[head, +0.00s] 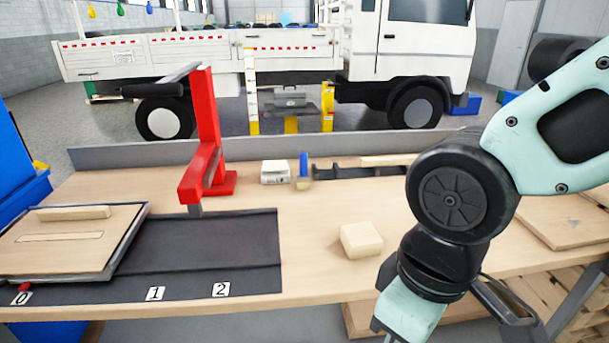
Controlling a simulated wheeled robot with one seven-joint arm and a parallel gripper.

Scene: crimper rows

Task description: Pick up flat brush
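What looks like the flat brush (304,168) lies toward the back of the wooden workbench, with a blue handle and a tan end facing the front edge. It is small in the head view, so fine detail is unclear. My arm comes in from the right and bends down over the bench's front edge, well apart from the brush. Its lower end runs out at the bottom of the picture, so my gripper's fingers are not visible.
A red press stand (207,150) rises left of the brush. A pale block (361,240) stands nearer the front. A black mat (235,245) and a framed board (62,250) cover the left.

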